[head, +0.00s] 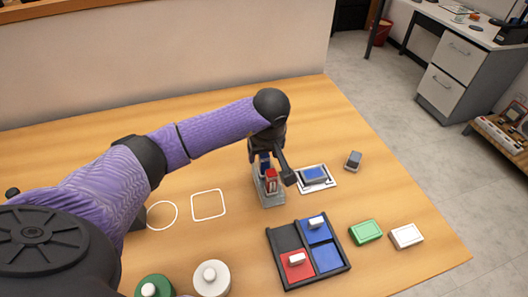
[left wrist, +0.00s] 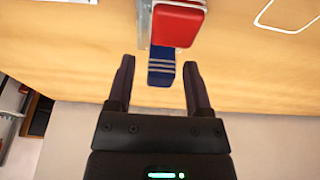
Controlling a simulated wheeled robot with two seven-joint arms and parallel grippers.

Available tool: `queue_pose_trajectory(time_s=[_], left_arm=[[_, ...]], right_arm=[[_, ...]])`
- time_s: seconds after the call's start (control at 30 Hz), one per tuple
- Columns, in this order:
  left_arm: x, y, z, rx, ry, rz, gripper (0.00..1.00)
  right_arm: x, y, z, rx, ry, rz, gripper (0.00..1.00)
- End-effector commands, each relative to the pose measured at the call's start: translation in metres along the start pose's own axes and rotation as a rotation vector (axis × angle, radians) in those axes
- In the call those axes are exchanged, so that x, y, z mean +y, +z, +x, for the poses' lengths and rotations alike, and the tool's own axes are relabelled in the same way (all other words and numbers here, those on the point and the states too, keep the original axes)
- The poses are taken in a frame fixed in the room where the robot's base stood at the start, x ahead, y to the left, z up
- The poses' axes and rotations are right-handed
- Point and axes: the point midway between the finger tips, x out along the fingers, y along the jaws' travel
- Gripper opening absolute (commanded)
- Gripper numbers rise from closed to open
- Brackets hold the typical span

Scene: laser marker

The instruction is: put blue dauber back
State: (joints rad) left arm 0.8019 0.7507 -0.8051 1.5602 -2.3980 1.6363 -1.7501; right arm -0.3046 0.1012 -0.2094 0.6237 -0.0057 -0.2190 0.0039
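The blue dauber (head: 264,158) stands at the grey holder (head: 270,199), behind the red dauber (head: 271,178). In the left wrist view the blue dauber (left wrist: 161,72), with pale stripes, lies between the fingertips with a gap on each side. The red dauber (left wrist: 178,24) is just beyond it. My left gripper (left wrist: 159,75) is open around the blue dauber; in the head view the left gripper (head: 273,160) is above the holder and partly hides it. I cannot tell how deep the blue dauber sits. My right gripper is not in view.
A blue pad (head: 315,174) in a white frame and a small dark block (head: 353,160) lie right of the holder. A black tray (head: 285,236), green block (head: 366,231), white block (head: 406,236) and jars (head: 211,278) stand nearer. White outlines (head: 208,204) mark the table at left.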

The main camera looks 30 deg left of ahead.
Motion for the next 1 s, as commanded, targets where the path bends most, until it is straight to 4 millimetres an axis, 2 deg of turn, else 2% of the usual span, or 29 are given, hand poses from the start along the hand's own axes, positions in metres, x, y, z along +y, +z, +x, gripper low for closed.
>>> queue_pose_trajectory(time_s=[0.17,0.27,0.5,0.6,0.73,1.0], left_arm=[[0.000,-0.002,-0.008,0.001,0.002,0.000,0.66],[0.001,-0.003,-0.031,0.004,0.004,0.001,0.66],[0.001,-0.003,-0.098,0.004,0.005,0.000,0.66],[0.000,-0.002,-0.114,0.002,0.003,0.000,0.66],[0.000,-0.001,-0.123,0.001,0.000,0.000,0.66],[0.000,-0.001,-0.123,0.000,0.000,0.000,0.66]], right_arm=[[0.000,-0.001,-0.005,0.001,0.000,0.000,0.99],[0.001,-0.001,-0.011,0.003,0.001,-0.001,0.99],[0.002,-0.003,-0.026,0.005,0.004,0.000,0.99],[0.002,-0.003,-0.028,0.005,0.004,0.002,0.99],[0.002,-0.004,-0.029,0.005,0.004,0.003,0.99],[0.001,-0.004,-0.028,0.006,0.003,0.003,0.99]])
